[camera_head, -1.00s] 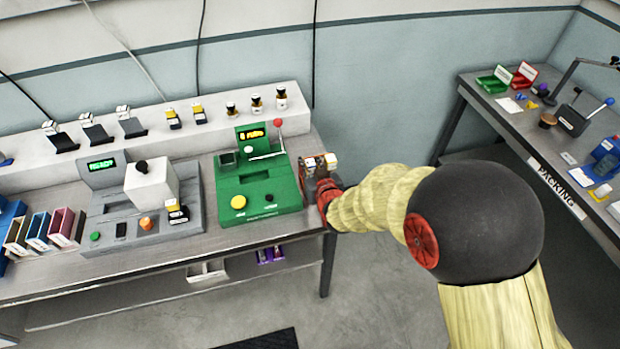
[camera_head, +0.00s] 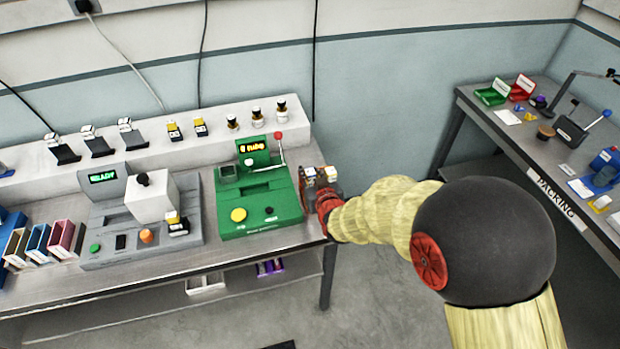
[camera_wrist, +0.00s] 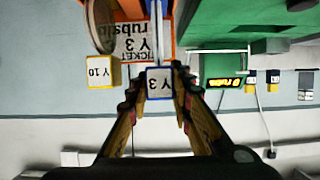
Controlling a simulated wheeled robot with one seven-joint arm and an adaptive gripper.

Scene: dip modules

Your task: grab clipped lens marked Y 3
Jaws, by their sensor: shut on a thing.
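The lens marked Y 3 (camera_wrist: 159,83) is a small white-faced block with blue edges, between my fingertips in the wrist view. My gripper (camera_wrist: 158,92) is shut on it. In the head view my gripper (camera_head: 325,190) is at the right end of the left bench, just right of the green machine. A ticket (camera_wrist: 138,42) with "Y 3" printed on it lies close to the held lens in the wrist view. Another block, marked Y 10 (camera_wrist: 103,73) with yellow edges, sits to its left. My fingers partly hide the lens in the head view.
The green machine (camera_head: 258,205) with a lit display and red-knobbed lever stands close beside my gripper. A grey machine (camera_head: 145,225) is further left. Small bottles (camera_head: 256,116) and stands line the white shelf (camera_head: 215,128). The packing table (camera_head: 480,110) is at the right, across open floor.

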